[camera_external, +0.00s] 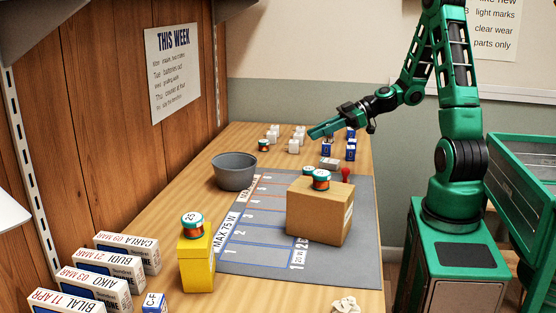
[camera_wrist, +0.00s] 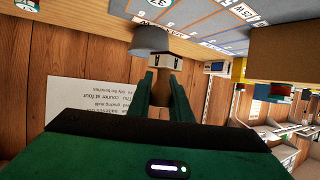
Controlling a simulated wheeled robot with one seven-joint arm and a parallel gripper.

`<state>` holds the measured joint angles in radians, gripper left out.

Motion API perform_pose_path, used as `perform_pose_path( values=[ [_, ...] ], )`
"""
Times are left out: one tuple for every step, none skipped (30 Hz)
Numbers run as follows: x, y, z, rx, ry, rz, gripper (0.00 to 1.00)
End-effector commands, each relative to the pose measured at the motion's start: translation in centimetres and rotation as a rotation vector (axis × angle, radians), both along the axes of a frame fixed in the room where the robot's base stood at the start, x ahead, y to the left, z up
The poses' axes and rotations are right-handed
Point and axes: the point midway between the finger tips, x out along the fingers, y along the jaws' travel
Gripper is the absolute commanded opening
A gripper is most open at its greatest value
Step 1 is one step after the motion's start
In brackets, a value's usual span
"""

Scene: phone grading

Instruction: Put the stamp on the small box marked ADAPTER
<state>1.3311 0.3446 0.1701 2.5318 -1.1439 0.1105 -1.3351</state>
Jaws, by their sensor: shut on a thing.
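My gripper (camera_external: 314,131) is raised over the far part of the table, its fingers pointing left. In the wrist view my gripper (camera_wrist: 164,74) is shut on a small pale block (camera_wrist: 165,62) with dark marks, held at the fingertips. I cannot tell for certain what this block is. A small red-handled thing (camera_external: 345,174), possibly the stamp, stands at the mat's far right corner, away from my gripper. Small blue-and-white boxes (camera_external: 351,152) and a low grey-and-white box (camera_external: 330,163) stand below my gripper. No ADAPTER marking is readable.
A grey bowl (camera_external: 234,172) stands at the mat's left. A cardboard box (camera_external: 320,213) bearing round tins sits on the grey mat (camera_external: 262,250). A yellow box (camera_external: 196,262) with a tin stands in front. White blocks (camera_external: 294,145) lie at the back.

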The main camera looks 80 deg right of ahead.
Motion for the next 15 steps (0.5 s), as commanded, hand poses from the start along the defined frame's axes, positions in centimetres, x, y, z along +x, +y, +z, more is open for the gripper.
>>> perform_pose_path(
  values=[
    [-0.3, 0.0, 0.0, 0.002, 0.0, -0.006, 0.0],
    [-0.4, -0.2, -0.1, 0.002, 0.0, -0.008, 0.0],
    [-0.5, -0.5, -0.2, 0.003, 0.0, -0.01, 0.0],
    [-0.5, -0.8, -0.4, 0.003, -0.001, -0.011, 0.0],
    [-0.5, -1.2, -0.7, 0.002, -0.001, -0.012, 0.0],
    [-0.5, -1.9, -1.1, 0.002, -0.001, -0.012, 0.0],
    [-0.4, -2.4, -1.4, 0.003, -0.002, -0.011, 0.0],
    [-0.4, -2.9, -1.7, 0.004, -0.001, -0.01, 0.0],
    [-0.3, -3.7, -2.2, 0.003, -0.002, -0.01, 0.0],
    [-0.3, -4.3, -2.6, 0.004, -0.001, -0.01, 0.0],
    [-0.3, -4.9, -2.9, 0.003, -0.002, -0.011, 0.0],
    [-0.2, -5.7, -3.4, 0.003, -0.002, -0.01, 0.0],
    [-0.2, -6.3, -3.7, 0.002, -0.002, -0.01, 0.0],
    [-0.2, -6.8, -4.1, 0.003, -0.002, -0.01, 0.0],
    [-0.1, -7.7, -4.6, 0.002, -0.001, -0.009, 0.0]
  ],
)
